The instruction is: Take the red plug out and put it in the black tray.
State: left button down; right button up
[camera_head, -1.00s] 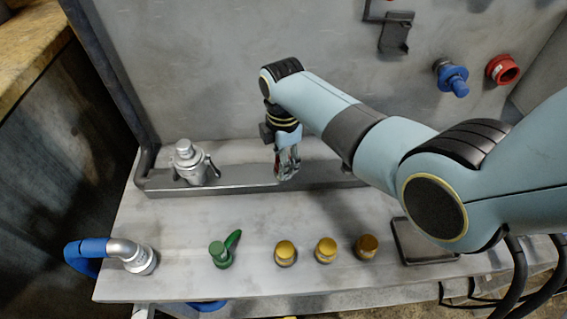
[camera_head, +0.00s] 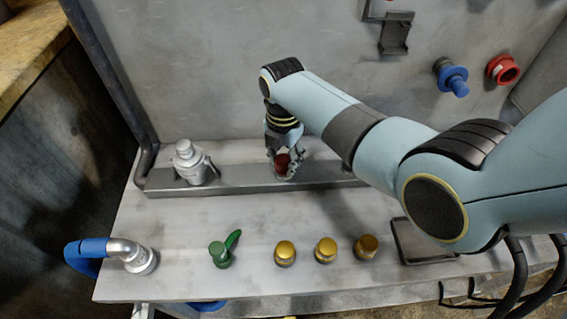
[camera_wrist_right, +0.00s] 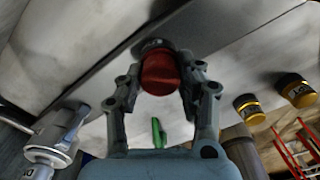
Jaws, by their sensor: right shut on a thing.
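The red plug (camera_head: 283,161) is at the grey ledge along the foot of the back panel. My right gripper (camera_head: 284,168) points down over it, shut on it, with a finger on either side. In the right wrist view the plug (camera_wrist_right: 160,72) shows as a red round-topped piece between the two fingers (camera_wrist_right: 160,85), with a dark ring at its far end by the ledge. I cannot tell whether it is still seated. The black tray (camera_head: 432,261) lies at the right of the bench, partly hidden by my right arm. My left gripper is not in view.
A silver valve (camera_head: 192,163) stands on the ledge at left. Along the front are a blue-handled pipe fitting (camera_head: 128,253), a green lever (camera_head: 222,253) and three yellow knobs (camera_head: 326,250). Blue (camera_head: 453,79) and red (camera_head: 503,69) sockets sit on the panel. Bench between ledge and knobs is clear.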

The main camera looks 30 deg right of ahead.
jog(key=n, duration=0.3)
jog(key=o, duration=1.3)
jog(key=shift+c, duration=0.2)
jog(key=shift+c, duration=0.5)
